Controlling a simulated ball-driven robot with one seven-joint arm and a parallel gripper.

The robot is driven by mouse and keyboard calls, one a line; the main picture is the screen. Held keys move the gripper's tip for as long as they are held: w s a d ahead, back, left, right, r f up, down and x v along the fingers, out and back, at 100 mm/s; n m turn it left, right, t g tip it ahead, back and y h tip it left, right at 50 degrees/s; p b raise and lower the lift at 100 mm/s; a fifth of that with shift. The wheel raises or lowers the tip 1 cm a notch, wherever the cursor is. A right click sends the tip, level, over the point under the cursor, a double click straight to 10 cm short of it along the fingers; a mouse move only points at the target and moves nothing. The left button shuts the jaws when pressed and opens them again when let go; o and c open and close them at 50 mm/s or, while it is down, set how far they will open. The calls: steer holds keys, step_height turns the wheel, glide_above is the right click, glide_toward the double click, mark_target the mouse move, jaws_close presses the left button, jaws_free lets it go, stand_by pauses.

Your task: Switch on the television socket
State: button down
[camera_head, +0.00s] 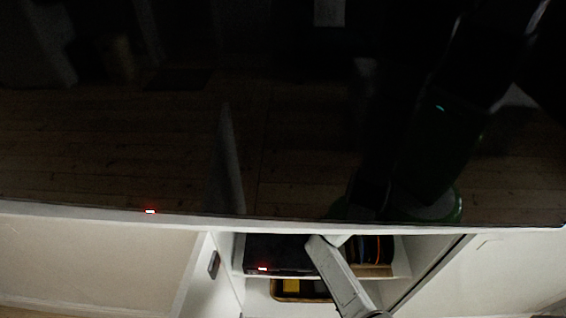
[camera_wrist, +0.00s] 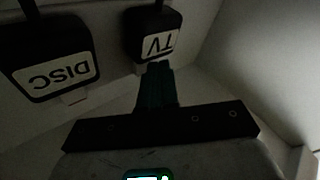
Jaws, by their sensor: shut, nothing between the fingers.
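In the wrist view, a black plug labelled TV (camera_wrist: 154,36) sits at the top centre against a pale panel, its label upside down. My gripper (camera_wrist: 157,70) is shut and empty, with its fingertips at the lower edge of the TV plug. I cannot tell whether they touch it. A small pale piece, perhaps the socket's switch, shows beside the fingertips; the rest is hidden and its position is unclear. In the head view, the large dark television (camera_head: 270,120) has a red light at its lower edge. The fingertips cannot be made out there.
A black plug labelled DISC (camera_wrist: 48,68) sits to the left, with a pale switch (camera_wrist: 74,97) below it. Cabinet walls close in on the right. In the head view, the white cabinet (camera_head: 90,250) holds a black device (camera_head: 275,255) with a red light and a yellowish basket (camera_head: 290,288).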

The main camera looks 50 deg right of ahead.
steer(key=shift+s+a, duration=0.25)
steer(key=shift+a, duration=0.1)
steer(key=shift+s+a+r, duration=0.2)
steer(key=shift+s+a, duration=0.6)
steer(key=shift+a, duration=0.2)
steer(key=shift+s+a+r, duration=0.2)
steer(key=shift+s+a, duration=0.55)
steer(key=shift+a, duration=0.2)
